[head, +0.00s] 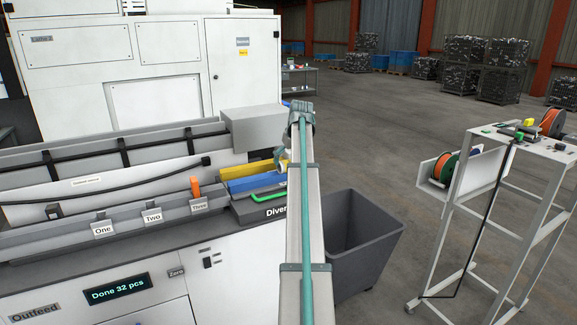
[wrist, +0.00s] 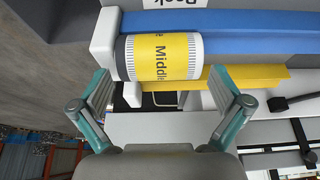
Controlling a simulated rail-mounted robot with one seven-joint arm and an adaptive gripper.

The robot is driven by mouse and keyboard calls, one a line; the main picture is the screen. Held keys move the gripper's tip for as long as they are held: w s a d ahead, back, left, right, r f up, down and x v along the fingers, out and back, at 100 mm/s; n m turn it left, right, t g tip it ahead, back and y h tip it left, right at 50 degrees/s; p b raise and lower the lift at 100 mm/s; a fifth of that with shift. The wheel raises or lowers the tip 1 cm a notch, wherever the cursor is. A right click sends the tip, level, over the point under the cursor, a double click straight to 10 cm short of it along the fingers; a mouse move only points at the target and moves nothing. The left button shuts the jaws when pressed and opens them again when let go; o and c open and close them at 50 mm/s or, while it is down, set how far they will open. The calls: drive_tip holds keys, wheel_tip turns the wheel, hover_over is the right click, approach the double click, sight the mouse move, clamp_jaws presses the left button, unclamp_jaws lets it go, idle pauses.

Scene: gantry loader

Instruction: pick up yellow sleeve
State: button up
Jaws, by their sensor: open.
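The yellow sleeve (wrist: 164,58) is a wide yellow band printed "Middle", with white ribbed rims, in the wrist view. It lies on its side at the end of a blue rail (wrist: 250,35), close to a white end block (wrist: 104,42). My gripper (wrist: 161,84) is open, its two teal-backed fingers spread to either side below the sleeve in the picture. Nothing is between the fingertips but a gap; I cannot tell whether either finger touches the sleeve. In the head view my arm covers the area, and the sleeve cannot be made out.
A yellow rail (head: 253,168) runs beside the blue one on the machine, with a green bent handle (head: 266,196) in front. An orange upright piece (head: 195,187) stands by the "Three" sign. A grey bin (head: 360,240) and a white cart (head: 500,165) with spools stand right.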

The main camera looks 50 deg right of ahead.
drive_tip(key=c, duration=1.3)
